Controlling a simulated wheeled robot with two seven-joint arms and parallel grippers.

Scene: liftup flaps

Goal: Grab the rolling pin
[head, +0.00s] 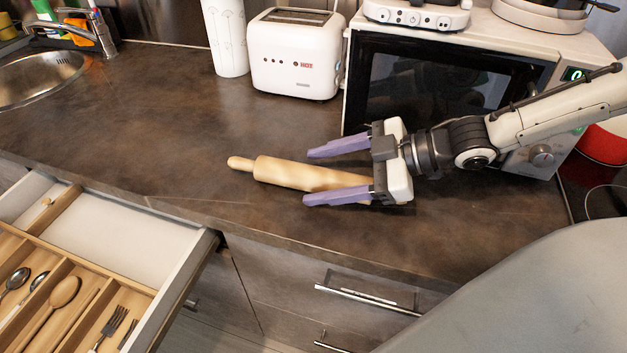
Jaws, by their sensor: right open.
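A light wooden rolling pin (290,173) lies on the dark brown countertop (150,130), its left handle free and its right end hidden under my right gripper. My right gripper (318,175) comes in from the right and is open. Its two purple fingers lie on either side of the pin, one on the far side and one on the near side. I cannot tell whether the fingers touch it. My left gripper is not in view.
A white microwave (440,85) stands close behind my right gripper. A sink (40,75) is at the far left. An open cutlery drawer (140,240) juts out at the lower left.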

